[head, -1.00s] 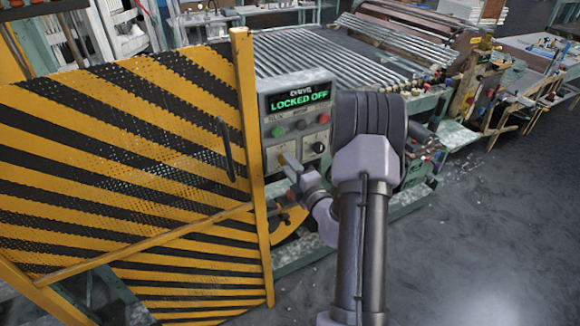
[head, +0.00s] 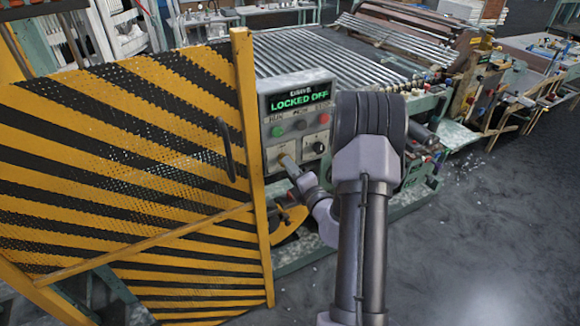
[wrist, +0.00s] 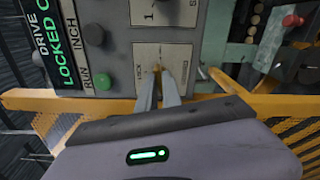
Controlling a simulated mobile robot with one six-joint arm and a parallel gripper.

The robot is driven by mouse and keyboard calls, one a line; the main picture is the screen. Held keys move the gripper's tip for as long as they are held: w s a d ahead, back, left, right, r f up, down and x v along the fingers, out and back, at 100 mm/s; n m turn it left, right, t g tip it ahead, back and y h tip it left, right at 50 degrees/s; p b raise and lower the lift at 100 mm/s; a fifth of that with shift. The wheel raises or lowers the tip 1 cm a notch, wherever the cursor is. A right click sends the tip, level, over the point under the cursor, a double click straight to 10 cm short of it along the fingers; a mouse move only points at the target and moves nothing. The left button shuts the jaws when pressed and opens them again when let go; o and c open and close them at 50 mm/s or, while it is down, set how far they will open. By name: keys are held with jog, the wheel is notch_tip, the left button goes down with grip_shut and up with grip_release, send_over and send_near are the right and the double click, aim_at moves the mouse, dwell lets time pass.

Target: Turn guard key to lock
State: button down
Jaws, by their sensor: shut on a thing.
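The guard key (wrist: 157,68) is a small brass-coloured piece in the light key plate of the grey control panel (wrist: 113,43). The plate has a label reading LOCK on one side; the other label is too small to read. My gripper (wrist: 158,84) is shut on the key, with its two fingers on either side of it and mostly hiding it. In the head view, my gripper (head: 289,167) is at the lower part of the control panel (head: 267,131), whose green display (head: 299,103) reads LOCKED OFF. The exact key angle is hard to tell.
The yellow-and-black striped guard (head: 130,150) with a dark handle (head: 227,150) stands close left of the panel. Green and red buttons and a black knob (head: 318,147) sit above the key plate. A roller conveyor (head: 340,60) lies behind. Open floor is at right.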

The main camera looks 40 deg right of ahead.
jog(key=shift+n+b, duration=2.7)
jog(key=shift+n, duration=4.8)
jog(key=c, duration=1.5)
grip_release()
jog(key=shift+s, duration=0.15)
